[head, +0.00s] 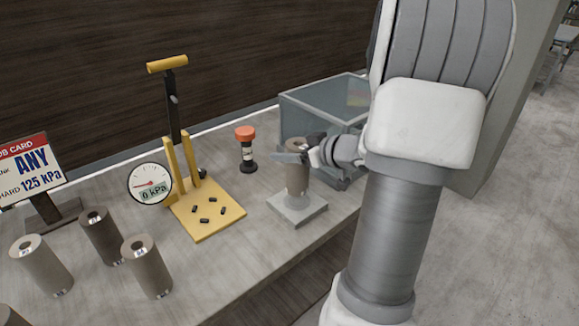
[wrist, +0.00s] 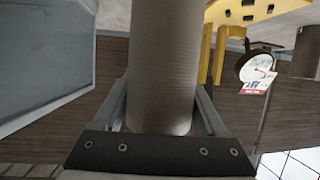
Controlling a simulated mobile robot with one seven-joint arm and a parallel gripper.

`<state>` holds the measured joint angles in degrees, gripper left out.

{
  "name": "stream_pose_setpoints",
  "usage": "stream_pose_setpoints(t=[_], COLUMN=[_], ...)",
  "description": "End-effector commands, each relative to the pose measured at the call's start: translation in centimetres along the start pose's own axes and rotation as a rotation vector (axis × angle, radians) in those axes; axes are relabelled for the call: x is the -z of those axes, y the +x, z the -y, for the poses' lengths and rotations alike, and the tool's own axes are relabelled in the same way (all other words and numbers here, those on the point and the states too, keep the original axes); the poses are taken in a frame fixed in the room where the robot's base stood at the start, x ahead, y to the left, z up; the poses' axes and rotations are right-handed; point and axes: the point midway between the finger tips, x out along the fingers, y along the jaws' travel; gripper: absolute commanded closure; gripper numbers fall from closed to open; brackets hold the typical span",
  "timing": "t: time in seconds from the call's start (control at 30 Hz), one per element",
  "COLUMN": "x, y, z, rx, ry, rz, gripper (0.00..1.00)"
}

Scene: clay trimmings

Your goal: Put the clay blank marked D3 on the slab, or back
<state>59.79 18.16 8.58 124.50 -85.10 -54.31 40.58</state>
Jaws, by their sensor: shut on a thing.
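My gripper (head: 299,158) is shut on a grey-brown cylindrical clay blank (head: 297,181), around its upper part. The blank stands upright over a grey square slab (head: 312,212) with a round raised part; I cannot tell whether its bottom touches. In the wrist view the blank (wrist: 165,65) fills the middle between both fingers. Its mark is not visible. Other blanks stand at the left: a light one (head: 42,268), a dark one (head: 101,238) and a brown one (head: 149,268). Their marks are too small to read.
A yellow press (head: 208,212) with several small black pieces stands left of the slab. Its gauge (head: 150,184) reads 0 kPa. A red-topped post (head: 246,150) and glass-walled box (head: 305,112) are behind. A job card (head: 32,170) shows "ANY" and "125 kPa".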

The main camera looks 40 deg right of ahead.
Motion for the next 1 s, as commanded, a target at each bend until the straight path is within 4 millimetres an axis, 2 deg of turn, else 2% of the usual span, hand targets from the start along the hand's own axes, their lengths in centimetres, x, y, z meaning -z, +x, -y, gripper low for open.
stream_pose_setpoints(t=[0.23,0.67,0.7,0.8,1.0], x=[-3.3,-3.7,-3.8,-3.8,-3.7], y=[1.3,1.5,1.5,1.5,1.5], z=[0.0,0.0,0.0,0.0,0.0], rx=[-0.001,0.000,0.000,0.000,0.000], ry=[0.003,0.000,0.001,0.001,0.001], rz=[-0.001,-0.001,0.001,0.001,0.001], gripper=[1.00,1.00,0.19,0.01,0.00])
